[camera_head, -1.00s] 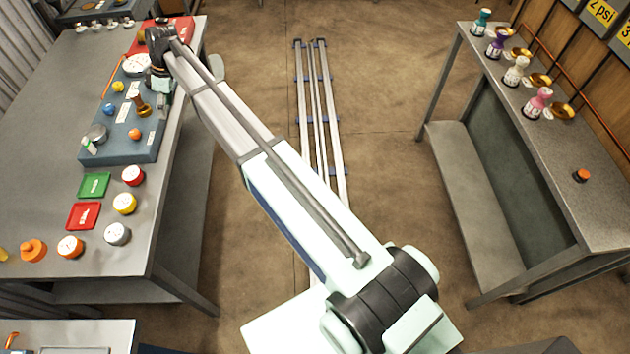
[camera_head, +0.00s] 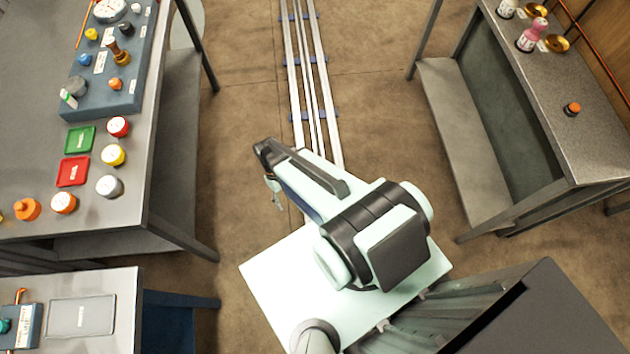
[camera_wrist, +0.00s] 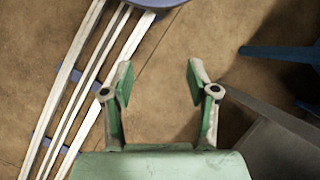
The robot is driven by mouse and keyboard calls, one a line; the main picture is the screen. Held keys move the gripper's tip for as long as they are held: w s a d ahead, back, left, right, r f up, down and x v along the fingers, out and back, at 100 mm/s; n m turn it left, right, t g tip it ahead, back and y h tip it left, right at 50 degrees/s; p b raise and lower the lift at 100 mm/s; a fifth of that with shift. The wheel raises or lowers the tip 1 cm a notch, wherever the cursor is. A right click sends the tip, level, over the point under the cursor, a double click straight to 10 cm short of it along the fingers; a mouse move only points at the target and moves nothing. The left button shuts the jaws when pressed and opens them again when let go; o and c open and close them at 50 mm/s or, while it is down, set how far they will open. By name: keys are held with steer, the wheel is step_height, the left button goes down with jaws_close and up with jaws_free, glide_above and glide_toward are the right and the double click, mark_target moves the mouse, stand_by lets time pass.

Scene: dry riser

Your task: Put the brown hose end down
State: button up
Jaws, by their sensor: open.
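A brown and brass piece (camera_head: 117,52), which looks like the brown hose end, is on the blue panel (camera_head: 98,105) on the left bench. A round white gauge (camera_head: 110,10) is at the panel's far end. My gripper (camera_head: 278,198) is over the floor near the rails, well apart from the left bench. In the wrist view, its two green-padded fingers (camera_wrist: 158,75) are spread with nothing between them. The hose end does not show in the wrist view.
The left bench also holds a green tray (camera_head: 80,139), a red tray (camera_head: 73,171) and several round caps. The right bench (camera_head: 560,140) holds a pink fitting (camera_head: 532,35) and a small orange knob (camera_head: 572,108). Floor rails (camera_head: 305,70) run between the benches.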

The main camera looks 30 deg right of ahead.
steer(key=s+d+m+g, duration=0.1)
steer(key=s+d+m, duration=0.1)
steer(key=s, duration=1.2)
steer(key=shift+s+d+f+g+h, duration=0.2)
steer(key=shift+s+f+g+h, duration=0.1)
steer(key=shift+s+f, duration=0.05)
stand_by(1.1)
